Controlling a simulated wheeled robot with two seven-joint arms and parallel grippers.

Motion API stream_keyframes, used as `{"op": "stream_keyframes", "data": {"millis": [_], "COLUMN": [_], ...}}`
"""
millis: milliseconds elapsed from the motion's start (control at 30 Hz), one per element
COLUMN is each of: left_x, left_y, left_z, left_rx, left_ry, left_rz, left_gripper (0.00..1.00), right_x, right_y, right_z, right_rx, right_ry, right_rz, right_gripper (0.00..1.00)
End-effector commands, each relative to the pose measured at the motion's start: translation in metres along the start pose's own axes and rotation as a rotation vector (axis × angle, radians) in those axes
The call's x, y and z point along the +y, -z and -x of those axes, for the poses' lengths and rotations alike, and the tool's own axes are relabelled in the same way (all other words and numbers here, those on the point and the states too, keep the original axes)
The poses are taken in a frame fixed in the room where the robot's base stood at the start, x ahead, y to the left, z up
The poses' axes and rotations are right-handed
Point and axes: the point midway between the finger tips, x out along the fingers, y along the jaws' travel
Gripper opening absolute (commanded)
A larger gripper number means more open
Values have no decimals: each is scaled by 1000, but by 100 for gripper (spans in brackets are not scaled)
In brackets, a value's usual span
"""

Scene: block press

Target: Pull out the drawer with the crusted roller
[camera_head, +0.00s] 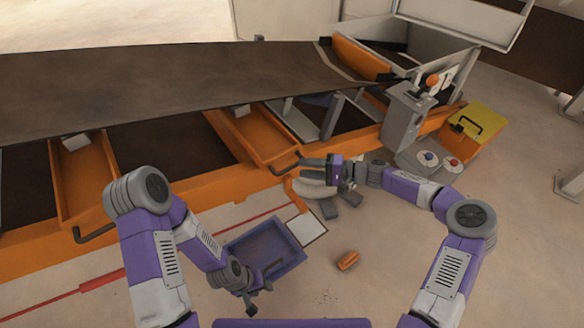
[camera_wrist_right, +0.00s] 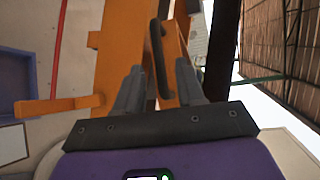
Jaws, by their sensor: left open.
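Two orange drawers sit under the dark conveyor belt (camera_head: 180,85) in the head view: a left drawer (camera_head: 85,185) and a right drawer (camera_head: 255,137). Each has a dark bar handle at its near end: left handle (camera_head: 97,236), right handle (camera_head: 284,169). I cannot make out which drawer's roller is crusted. My right gripper (camera_head: 304,168) is at the right drawer's handle. In the right wrist view its fingers (camera_wrist_right: 158,80) are apart, with the dark handle (camera_wrist_right: 158,50) between or just beyond their tips. My left gripper (camera_head: 252,300) is open and empty by the blue bin.
The blue bin (camera_head: 290,248) stands on the floor beside a white square plate (camera_head: 307,228). A small orange piece (camera_head: 347,261) lies on the floor to the right. A grey control post (camera_head: 403,115) with buttons and a yellow-orange box (camera_head: 478,125) stand right of the drawers.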

Motion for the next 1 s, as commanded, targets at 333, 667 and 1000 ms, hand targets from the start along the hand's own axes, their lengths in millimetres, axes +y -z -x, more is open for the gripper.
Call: {"op": "stream_keyframes", "data": {"millis": [333,667,1000], "left_x": [-3,-3,-3], "left_y": [0,0,0], "left_z": [-8,-8,-8], "left_rx": [0,0,0], "left_ry": [0,0,0], "left_rz": [0,0,0], "left_gripper": [43,43,43], "right_x": [1,1,1], "right_y": [0,0,-1], "right_z": [-48,-52,-52], "right_rx": [-1,0,-1], "right_ry": [-2,-3,-4], "right_rz": [0,-1,-1], "right_gripper": [38,38,0]}}
